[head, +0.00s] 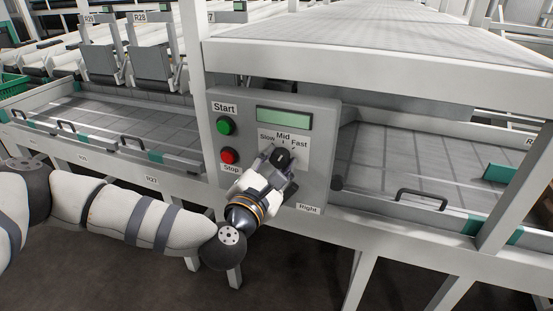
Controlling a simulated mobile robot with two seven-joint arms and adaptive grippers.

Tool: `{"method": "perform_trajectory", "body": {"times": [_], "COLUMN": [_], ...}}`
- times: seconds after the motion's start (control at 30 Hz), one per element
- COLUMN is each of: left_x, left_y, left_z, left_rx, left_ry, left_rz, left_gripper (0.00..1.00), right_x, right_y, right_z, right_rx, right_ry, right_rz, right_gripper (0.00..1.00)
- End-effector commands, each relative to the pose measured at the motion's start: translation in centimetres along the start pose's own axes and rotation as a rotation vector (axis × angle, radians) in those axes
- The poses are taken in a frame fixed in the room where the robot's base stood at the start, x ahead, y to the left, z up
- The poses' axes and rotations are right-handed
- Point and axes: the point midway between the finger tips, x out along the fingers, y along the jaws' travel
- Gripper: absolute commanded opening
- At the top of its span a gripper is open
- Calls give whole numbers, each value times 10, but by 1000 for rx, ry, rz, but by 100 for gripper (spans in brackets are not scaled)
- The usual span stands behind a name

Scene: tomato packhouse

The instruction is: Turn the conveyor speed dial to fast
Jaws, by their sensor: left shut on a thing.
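The dark conveyor speed dial (283,157) is on the grey control panel (322,130), below the labels Slow, Mid and Fast. My left gripper (281,163) reaches up to it from below and is shut on it, with a finger on either side. The fingers cover much of the dial, so I cannot tell for sure which label it points to. My right gripper is not in view.
The panel also has a green Start button (225,126), a red Stop button (229,156) and a display (284,117). White frame posts and handled trays flank it. A white conveyor deck (400,45) lies above right.

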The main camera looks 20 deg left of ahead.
Motion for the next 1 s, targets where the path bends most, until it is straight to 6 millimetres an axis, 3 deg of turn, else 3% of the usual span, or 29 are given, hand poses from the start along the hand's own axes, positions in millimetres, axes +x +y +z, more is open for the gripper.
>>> {"method": "perform_trajectory", "body": {"times": [0.5, 1.0], "left_x": [0, 0], "left_y": [1, 1], "left_z": [1, -1], "left_rx": [343, 423], "left_ry": [0, 2], "left_rz": [0, 1], "left_gripper": [6, 6], "right_x": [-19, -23], "right_y": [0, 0], "right_z": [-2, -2], "right_rx": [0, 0], "right_ry": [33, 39], "right_rz": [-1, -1], "right_gripper": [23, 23]}}
